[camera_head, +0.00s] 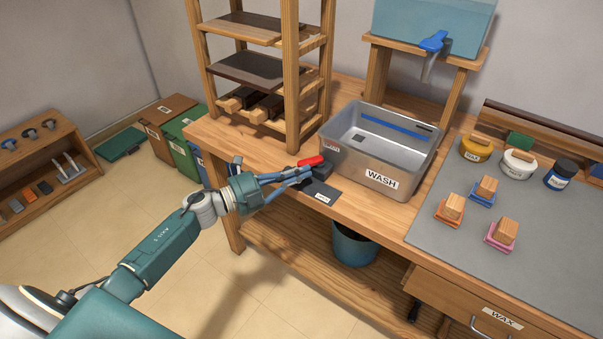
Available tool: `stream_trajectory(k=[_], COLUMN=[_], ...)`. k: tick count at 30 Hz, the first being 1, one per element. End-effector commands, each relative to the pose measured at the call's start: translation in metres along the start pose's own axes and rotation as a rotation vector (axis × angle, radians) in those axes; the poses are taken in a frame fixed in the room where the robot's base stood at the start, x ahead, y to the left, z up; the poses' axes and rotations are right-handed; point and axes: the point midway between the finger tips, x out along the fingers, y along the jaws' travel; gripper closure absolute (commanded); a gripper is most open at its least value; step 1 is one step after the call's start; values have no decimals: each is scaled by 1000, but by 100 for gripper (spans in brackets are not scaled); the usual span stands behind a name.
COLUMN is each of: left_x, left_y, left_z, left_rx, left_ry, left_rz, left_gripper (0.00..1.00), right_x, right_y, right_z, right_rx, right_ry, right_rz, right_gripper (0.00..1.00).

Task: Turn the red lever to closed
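A small red piece (311,161), which looks like the lever's handle, shows at the left end of the grey WASH tub, above a dark block (322,171) on the bench. I cannot read an open or closed marking on it. My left gripper (302,175) reaches in from the left, its blue fingertips just below and left of the red piece and close to the block. Whether they touch either one, and how far apart they are, I cannot tell. My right gripper is not in view.
The WASH tub (346,160) stands right behind the fingertips. A dark labelled card (318,190) lies in front, near the bench edge. A wooden rack (291,75) rises behind on the left. A water tank (440,22) with a blue tap lever (433,41) stands at the back.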

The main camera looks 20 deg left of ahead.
Motion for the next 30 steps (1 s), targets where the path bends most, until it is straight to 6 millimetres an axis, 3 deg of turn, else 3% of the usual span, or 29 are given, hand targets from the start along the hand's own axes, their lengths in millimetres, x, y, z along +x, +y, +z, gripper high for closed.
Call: stream_trajectory(k=[1, 10, 24, 30], left_x=[-2, -12, -100, -117], left_y=[-2, -2, 0, 0], left_z=[8, 9, 0, -1], left_rx=[3, 4, 1, 3], left_ry=[-17, -20, -5, -1], left_rz=[-1, 1, 5, 3], left_gripper=[100, 100, 100, 100], right_x=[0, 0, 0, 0], right_y=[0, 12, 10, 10], right_z=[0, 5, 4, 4], right_rx=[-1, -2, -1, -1], right_ry=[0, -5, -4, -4], right_rz=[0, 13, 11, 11], right_gripper=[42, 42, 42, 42])
